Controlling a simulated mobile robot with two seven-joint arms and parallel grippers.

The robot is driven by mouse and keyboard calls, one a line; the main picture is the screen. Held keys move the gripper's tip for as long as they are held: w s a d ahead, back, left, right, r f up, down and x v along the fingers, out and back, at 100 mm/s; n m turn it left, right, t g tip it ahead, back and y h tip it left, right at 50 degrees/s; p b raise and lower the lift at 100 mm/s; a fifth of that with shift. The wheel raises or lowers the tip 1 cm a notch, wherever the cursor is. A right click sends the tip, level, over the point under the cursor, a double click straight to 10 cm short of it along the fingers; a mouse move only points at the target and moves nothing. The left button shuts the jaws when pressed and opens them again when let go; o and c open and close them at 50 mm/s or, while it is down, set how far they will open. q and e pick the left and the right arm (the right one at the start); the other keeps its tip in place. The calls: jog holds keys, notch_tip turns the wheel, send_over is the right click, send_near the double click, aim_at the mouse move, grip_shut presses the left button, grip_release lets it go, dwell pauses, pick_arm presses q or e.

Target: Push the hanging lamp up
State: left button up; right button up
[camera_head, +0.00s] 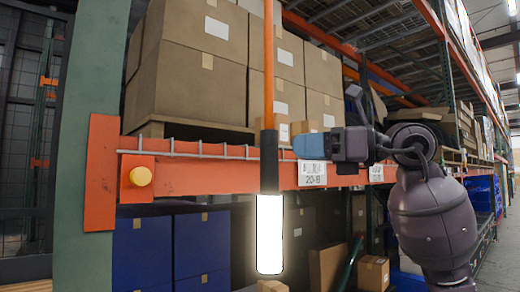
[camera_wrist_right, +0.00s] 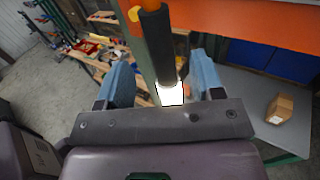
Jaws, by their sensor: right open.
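The hanging lamp (camera_head: 270,232) has a glowing white tube below a black sleeve, on an orange cord or rod. It hangs upright in front of the rack in the head view. My right gripper (camera_head: 299,146) is open, just right of the black sleeve, with a small gap between them in the picture. In the right wrist view the lamp's black sleeve (camera_wrist_right: 156,45) and glowing end lie in line with the space between the blue fingers of my right gripper (camera_wrist_right: 161,62). Contact does not show. My left gripper is not in view.
An orange rack beam (camera_head: 215,176) with a wire rail runs behind the lamp. Large cardboard boxes (camera_head: 200,90) stand above it and blue totes (camera_head: 143,252) below. A green rack post (camera_head: 88,60) rises at left. The wrist view shows a small brown box (camera_wrist_right: 280,108) at right.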

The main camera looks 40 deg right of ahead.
aim_at(261, 150)
jog(key=x, duration=0.7)
jog(key=shift+w+a+p, duration=0.25)
jog(key=shift+a+p, duration=0.05)
jog(key=shift+w+a, duration=0.3)
jog(key=shift+w, duration=0.1)
